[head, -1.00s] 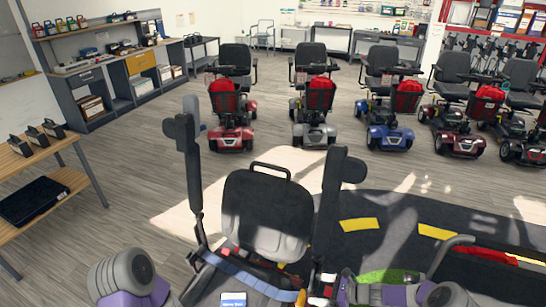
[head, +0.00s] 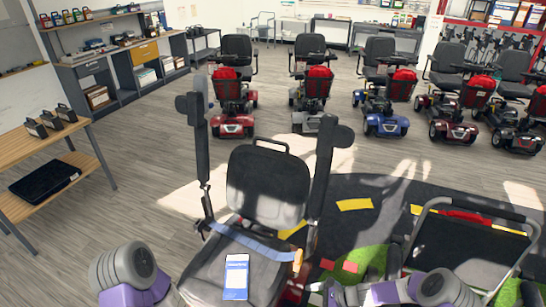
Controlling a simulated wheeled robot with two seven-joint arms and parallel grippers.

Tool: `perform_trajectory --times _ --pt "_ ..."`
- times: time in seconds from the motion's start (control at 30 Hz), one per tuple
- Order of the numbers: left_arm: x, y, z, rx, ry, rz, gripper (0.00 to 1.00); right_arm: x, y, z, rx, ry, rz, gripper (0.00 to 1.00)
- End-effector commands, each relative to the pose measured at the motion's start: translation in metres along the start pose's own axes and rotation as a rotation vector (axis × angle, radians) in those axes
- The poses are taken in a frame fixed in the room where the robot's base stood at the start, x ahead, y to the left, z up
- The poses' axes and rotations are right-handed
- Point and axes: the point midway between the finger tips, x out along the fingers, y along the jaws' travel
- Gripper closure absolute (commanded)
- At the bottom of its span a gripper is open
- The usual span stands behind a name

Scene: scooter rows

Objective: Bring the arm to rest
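My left arm shows at the bottom left as a grey and purple link, and my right arm at the bottom right of centre. Neither gripper is in the head view, so what they hold is hidden. Directly in front of me stands a dark padded seat (head: 268,187) with raised armrests on both sides. A blue and white card (head: 236,277) lies on its seat cushion. A blue-grey strap (head: 250,241) runs across the cushion, with an orange piece (head: 297,261) at its right end.
A row of scooters, including a red one (head: 233,100) and a blue one (head: 385,105), stands behind. A wooden bench (head: 88,163) is at the left. A metal-framed item (head: 470,254) stands at right on a dark mat with yellow strips (head: 355,204). Floor between seat and scooters is clear.

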Motion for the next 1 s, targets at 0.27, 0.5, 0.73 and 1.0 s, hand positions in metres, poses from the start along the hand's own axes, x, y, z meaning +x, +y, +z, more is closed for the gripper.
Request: perform_trajectory --times 0.27,0.5,0.73,1.0 --pt "0.018 -0.007 0.0 0.0 -0.001 0.0 0.49 0.03 0.093 -0.027 -0.392 0.244 0.242 0.11" --pt "0.039 -0.014 -0.001 0.0 -0.001 0.0 0.49 0.029 0.176 -0.043 -1.015 0.403 0.459 0.11" --pt "0.047 -0.017 -0.002 0.0 -0.001 0.0 0.49 0.024 0.206 -0.032 -1.371 0.408 0.503 0.11" --pt "0.046 -0.017 -0.002 0.0 -0.001 0.0 0.49 0.023 0.208 -0.029 -1.413 0.406 0.502 0.11"
